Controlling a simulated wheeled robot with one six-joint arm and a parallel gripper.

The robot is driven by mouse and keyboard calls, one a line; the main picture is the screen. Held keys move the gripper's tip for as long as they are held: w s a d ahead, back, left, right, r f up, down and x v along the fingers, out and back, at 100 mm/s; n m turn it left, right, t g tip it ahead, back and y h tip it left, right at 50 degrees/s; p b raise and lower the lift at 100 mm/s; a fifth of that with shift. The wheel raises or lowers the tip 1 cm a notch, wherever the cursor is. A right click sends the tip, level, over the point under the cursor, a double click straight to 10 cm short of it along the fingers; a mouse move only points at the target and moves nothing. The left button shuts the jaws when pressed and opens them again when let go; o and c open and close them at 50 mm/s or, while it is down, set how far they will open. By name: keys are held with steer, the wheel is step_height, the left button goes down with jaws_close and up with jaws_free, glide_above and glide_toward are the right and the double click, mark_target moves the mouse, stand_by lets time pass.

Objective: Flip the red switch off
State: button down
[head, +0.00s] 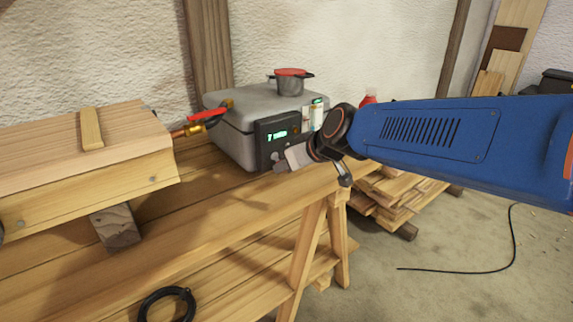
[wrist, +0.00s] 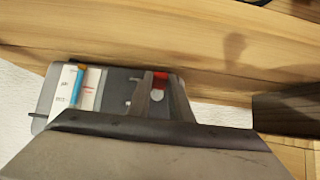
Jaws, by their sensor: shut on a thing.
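The red switch (wrist: 160,75) shows in the wrist view as a small red piece on the dark panel (wrist: 118,88), between my fingertips. My gripper (wrist: 161,84) is shut on it, with one finger on each side. In the head view my gripper (head: 283,165) is at the lower front of the grey box (head: 235,136), against the dark panel with a lit green display (head: 277,135). The switch is hidden there behind my gripper, so I cannot tell its position.
A pot with a red lid (head: 290,82) stands on the grey box. A red lever (head: 207,115) sits on a brass pipe beside the long wooden box (head: 90,165). The wooden bench (head: 215,215) has bare room in front. Stacked boards (head: 395,195) lie behind.

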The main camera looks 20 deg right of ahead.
stand_by(0.3)
steer(key=c, duration=1.6)
jaws_free()
steer(key=v, duration=1.7)
steer(key=shift+s+d+r, duration=0.1)
steer(key=shift+d, duration=0.05)
steer(key=s+f+m+g+h, duration=0.1)
steer(key=s+f, duration=0.2)
steer(key=f, duration=0.3)
steer(key=s+d+f+m+g+h, duration=0.1)
steer(key=s+f+g, duration=0.1)
steer(key=f, duration=0.5)
steer(key=s+d+f+m+g+h, duration=0.1)
steer(key=s+f, duration=0.4)
steer(key=f, duration=0.2)
steer(key=shift+d+f+m+g, duration=0.2)
steer(key=shift+d+m+g, duration=0.1)
steer(key=shift+g, duration=0.1)
